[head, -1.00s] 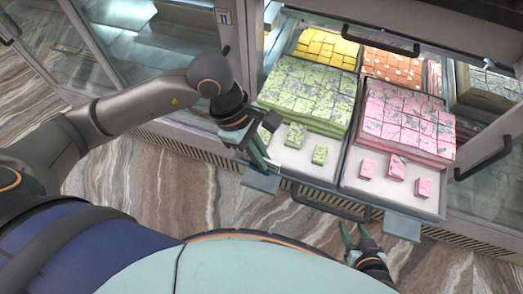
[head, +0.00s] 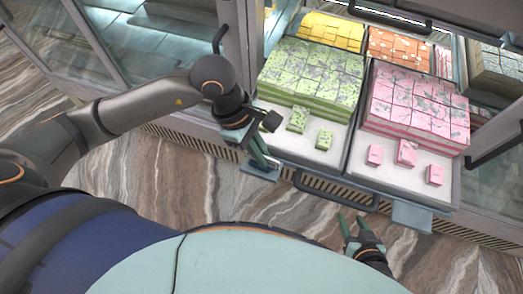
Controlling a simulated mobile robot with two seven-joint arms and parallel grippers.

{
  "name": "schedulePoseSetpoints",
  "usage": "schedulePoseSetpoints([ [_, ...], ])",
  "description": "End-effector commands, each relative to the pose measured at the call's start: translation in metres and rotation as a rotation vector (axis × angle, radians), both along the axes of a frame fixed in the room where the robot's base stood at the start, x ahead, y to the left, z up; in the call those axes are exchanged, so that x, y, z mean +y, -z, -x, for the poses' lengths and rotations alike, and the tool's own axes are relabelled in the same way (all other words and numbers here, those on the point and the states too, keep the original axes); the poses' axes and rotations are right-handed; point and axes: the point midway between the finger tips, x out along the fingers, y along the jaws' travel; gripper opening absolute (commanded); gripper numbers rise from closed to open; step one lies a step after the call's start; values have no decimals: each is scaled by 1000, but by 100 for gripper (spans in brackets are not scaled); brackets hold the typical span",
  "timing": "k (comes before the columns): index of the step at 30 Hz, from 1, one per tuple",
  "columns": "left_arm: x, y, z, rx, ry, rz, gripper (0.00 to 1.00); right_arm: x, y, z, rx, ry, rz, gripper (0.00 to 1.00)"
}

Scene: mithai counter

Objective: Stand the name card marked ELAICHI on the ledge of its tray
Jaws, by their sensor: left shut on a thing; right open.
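My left gripper (head: 259,155) reaches down at the front left of the green-sweet tray (head: 337,152), its fingers shut just above that tray's small grey ledge (head: 259,171). The name card between the fingers is too small and covered to make out, and no ELAICHI lettering is readable. I cannot tell whether the card touches the ledge. My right gripper (head: 353,225) is open and empty, low in front of the counter, to the left of the pink-sweet tray's ledge (head: 411,216).
Green sweets (head: 312,75) and pink sweets (head: 418,105) fill the two front trays, with loose pieces at the front. Yellow sweets (head: 332,31) and orange sweets (head: 398,48) stand behind. A dark handle (head: 335,195) runs across the front. Glass doors flank the opening.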

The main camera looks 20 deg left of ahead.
Motion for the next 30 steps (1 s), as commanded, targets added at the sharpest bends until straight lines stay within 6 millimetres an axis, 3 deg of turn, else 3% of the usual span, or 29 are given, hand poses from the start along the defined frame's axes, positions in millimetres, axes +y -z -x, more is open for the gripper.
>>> schedulePoseSetpoints([
  [2, 0, 0, 0, 0, 0, 0, 11, 0, -1, -1, -4, -1, -2, 50],
  [10, 0, 0, 0, 0, 0, 0, 42, 1, -2, -2, -7, -1, -1, 50],
  [20, 2, -4, -1, -1, 0, -1, 42, 1, -1, -1, -5, -1, -1, 50],
  [23, 6, -15, -2, -3, 0, 0, 42, 1, 0, 0, -3, -1, -1, 50],
  [30, 26, -63, -5, -7, -1, -1, 42, 0, 1, 0, -1, -1, 0, 50],
])
